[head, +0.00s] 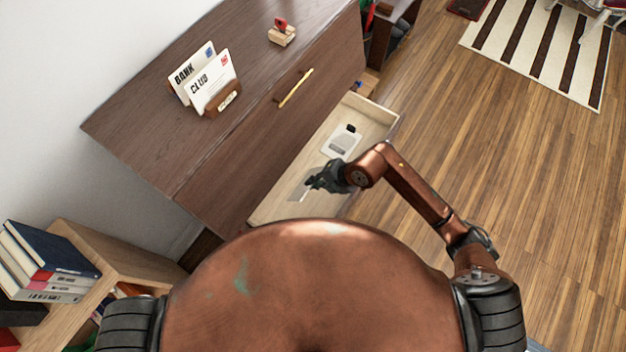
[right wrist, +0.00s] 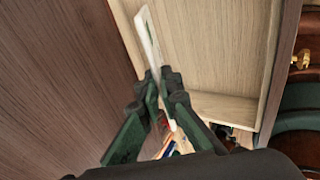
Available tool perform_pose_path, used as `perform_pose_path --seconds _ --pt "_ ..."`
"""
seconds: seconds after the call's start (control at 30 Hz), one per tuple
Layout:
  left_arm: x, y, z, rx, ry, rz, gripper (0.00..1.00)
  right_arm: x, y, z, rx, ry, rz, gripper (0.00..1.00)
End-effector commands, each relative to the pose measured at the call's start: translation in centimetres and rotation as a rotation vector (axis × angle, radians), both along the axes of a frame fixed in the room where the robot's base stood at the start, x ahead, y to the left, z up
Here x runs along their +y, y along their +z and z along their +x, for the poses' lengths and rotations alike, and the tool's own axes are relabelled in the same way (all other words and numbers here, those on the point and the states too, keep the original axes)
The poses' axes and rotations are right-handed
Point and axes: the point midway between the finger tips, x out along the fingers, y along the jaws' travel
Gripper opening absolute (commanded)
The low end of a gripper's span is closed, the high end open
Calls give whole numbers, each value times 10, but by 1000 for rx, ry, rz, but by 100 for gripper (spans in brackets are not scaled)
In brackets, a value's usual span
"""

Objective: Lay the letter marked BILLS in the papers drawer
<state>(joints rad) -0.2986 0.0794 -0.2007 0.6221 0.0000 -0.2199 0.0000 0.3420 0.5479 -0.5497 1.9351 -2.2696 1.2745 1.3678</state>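My right gripper (head: 318,184) is over the near part of the open drawer (head: 384,112). In the right wrist view the gripper (right wrist: 166,84) is shut on a thin white letter (right wrist: 150,38), seen nearly edge-on. Its marking cannot be read. The letter stands tilted between the fingertips, with the pale drawer floor (right wrist: 205,45) behind it. I cannot tell whether it touches the drawer. Letters marked BANK (head: 187,73) and CLUB (head: 208,84) stand in a wooden holder (head: 229,99) on the cabinet top. My left gripper is out of view.
A white item with a dark patch (head: 342,142) lies farther along in the drawer. The closed drawer above has a brass handle (head: 296,88). A stamp (head: 282,33) stands on the cabinet top. Books (head: 48,258) are stacked at lower left. The floor (head: 480,150) at right is clear.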

Motion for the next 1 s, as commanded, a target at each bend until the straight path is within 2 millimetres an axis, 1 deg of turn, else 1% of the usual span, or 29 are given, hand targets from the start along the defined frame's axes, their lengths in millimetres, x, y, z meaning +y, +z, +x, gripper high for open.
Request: perform_pose_path --seconds 0.03,0.2,0.27,1.0 --pt "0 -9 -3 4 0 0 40 0 -9 0 1 1 0 0" --pt "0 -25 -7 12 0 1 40 0 -24 0 2 0 0 0" --pt "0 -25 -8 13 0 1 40 0 -28 0 3 -1 -1 0" --pt "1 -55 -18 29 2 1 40 0 -98 0 2 0 0 0"
